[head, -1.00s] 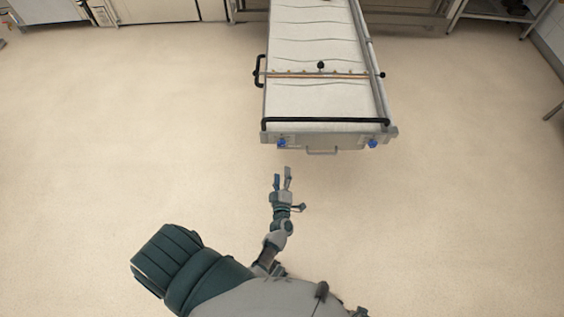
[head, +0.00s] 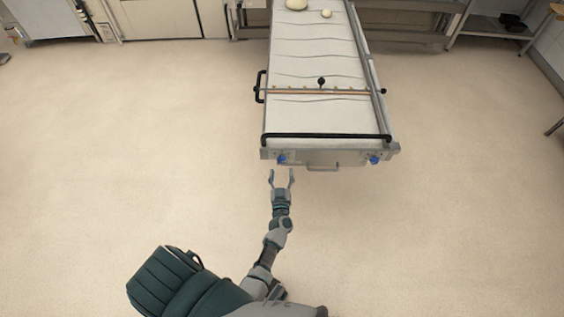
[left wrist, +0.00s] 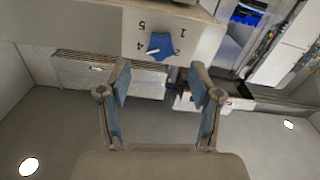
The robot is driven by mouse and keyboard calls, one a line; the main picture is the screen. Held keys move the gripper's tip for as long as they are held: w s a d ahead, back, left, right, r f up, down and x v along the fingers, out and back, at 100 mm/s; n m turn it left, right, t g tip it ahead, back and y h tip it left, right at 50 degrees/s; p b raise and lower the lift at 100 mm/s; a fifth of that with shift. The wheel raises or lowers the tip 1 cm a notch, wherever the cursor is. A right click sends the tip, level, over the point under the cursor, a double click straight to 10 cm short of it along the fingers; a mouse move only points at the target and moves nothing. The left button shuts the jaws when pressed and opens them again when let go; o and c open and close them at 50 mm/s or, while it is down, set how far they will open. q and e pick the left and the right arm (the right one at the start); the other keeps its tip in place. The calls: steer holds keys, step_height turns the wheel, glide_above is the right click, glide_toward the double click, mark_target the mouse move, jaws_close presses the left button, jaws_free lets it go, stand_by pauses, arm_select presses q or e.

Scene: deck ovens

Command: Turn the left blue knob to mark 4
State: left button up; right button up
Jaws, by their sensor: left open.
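The left blue knob (head: 281,158) sits on the front face of the long table-like unit (head: 325,124), near its left corner. In the left wrist view the knob (left wrist: 163,47) shows close up, with the marks 5, 4 and 1 printed around it. A pale pointer on the knob's left side points toward the 4. My left gripper (head: 281,174) is open and empty just in front of the knob. In the left wrist view its fingers (left wrist: 160,88) stand apart, below the knob and not touching it. My right gripper is not in view.
A second blue knob (head: 374,160) is at the right end of the same front face. A grey handle (head: 322,167) sticks out between the knobs, and a black bar (head: 326,136) runs above. The floor around is clear.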

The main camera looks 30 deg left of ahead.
mark_target(282, 162)
arm_select(q)
steer(key=x, duration=0.5)
steer(key=shift+f+b, duration=0.1)
steer(key=shift+b, duration=0.3)
steer(key=shift+w+a, duration=0.35)
steer(key=shift+w, duration=0.15)
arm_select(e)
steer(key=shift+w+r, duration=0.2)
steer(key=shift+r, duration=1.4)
arm_select(q)
steer(key=c, duration=1.1)
steer(key=shift+c, duration=0.2)
steer(key=shift+r, duration=0.2)
steer(key=shift+f+n, duration=0.15)
steer(key=shift+n, duration=0.15)
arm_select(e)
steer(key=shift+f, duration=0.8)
